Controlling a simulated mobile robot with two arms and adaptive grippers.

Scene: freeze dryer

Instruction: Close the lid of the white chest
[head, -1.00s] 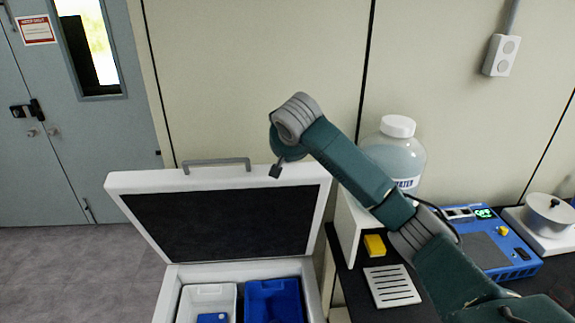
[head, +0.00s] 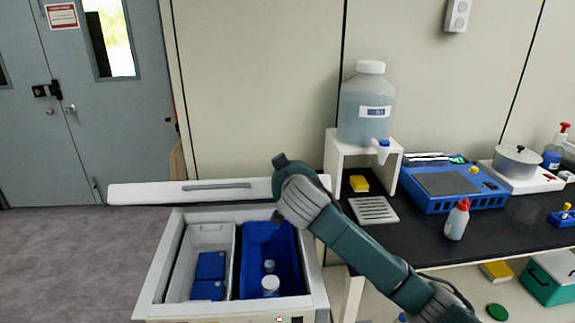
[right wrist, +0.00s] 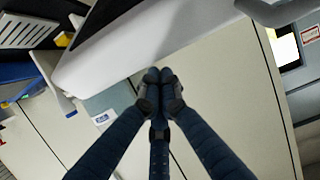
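The white chest (head: 318,285) stands at the lower left of the head view, its inside uncovered. Its lid (head: 140,193) shows nearly edge-on, raised above the chest's back, with the grey handle (head: 217,186) facing the camera. My right arm reaches to the lid's right end in the head view; its fingers are hidden there. In the right wrist view my right gripper (right wrist: 160,76) has its fingertips together with nothing between them. They overlap the white lid (right wrist: 150,45) in that view; contact is unclear. My left gripper is not in view.
Inside the chest are a white bin (head: 229,258) and a blue bin (head: 254,240) with small items. A dark bench (head: 415,232) right of the chest holds a water carboy (head: 362,105), a blue device (head: 440,203) and a bottle (head: 457,220). Floor at left is clear.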

